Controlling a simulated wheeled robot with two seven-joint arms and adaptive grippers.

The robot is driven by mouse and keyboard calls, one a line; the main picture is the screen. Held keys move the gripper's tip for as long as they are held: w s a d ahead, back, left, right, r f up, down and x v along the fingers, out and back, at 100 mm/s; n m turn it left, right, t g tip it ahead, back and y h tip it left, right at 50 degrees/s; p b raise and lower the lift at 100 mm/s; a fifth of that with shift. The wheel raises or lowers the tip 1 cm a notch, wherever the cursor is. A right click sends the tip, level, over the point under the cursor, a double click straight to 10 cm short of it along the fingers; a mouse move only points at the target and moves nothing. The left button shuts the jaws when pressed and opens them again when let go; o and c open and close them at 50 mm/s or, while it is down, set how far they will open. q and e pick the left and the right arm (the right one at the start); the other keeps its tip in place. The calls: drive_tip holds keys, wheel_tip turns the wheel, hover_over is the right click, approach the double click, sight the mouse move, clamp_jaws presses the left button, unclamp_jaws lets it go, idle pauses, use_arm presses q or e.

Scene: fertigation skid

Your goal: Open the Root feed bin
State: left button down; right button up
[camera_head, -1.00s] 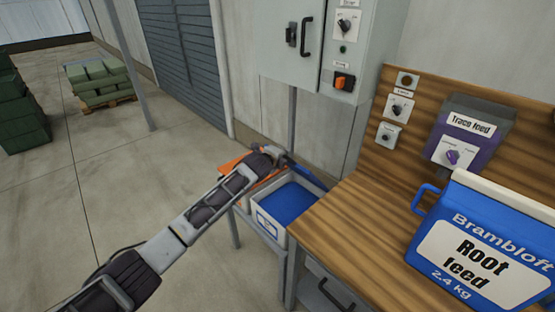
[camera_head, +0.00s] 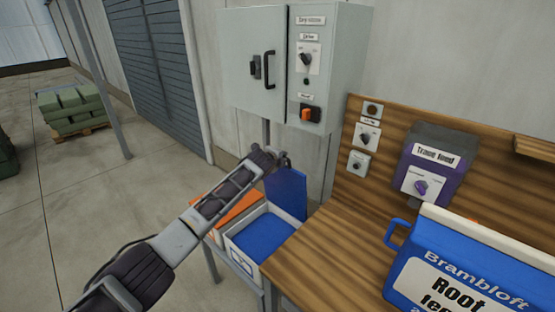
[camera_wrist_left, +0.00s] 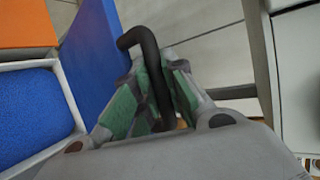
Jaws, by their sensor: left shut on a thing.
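The Root feed bin is taken to be the white bin (camera_head: 236,256) left of the wooden bench; its small label is too small to read. It is filled with blue, grainy feed (camera_head: 260,234), also in the wrist view (camera_wrist_left: 30,110). Its blue lid (camera_head: 288,192) stands raised at the bin's far right side, and shows as a blue panel (camera_wrist_left: 92,45) in the wrist view. My left gripper (camera_head: 276,160) is shut on the lid's black handle (camera_wrist_left: 150,62); the green finger pads (camera_wrist_left: 160,88) close around it. My right gripper is out of view.
An orange bin (camera_head: 238,206) stands beside the white one. A blue Brambloft Root feed container (camera_head: 450,270) is on the wooden bench (camera_head: 330,250). A grey cabinet (camera_head: 255,60) hangs behind, and a purple Trace feed unit (camera_head: 436,160) is on the backboard.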

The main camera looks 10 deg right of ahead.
use_arm(q)
drive_tip(key=shift+w+d, duration=0.35)
drive_tip(key=shift+d, duration=0.05)
drive_tip(key=c, duration=1.7)
unclamp_jaws()
drive_tip(key=shift+c, duration=0.2)
drive_tip(key=shift+o, duration=1.4)
drive_tip(key=shift+r, duration=0.1)
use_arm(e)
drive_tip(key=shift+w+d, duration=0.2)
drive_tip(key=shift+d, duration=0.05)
use_arm(q)
drive_tip(key=shift+s+a, duration=0.1)
drive_tip(key=shift+s, duration=0.1)
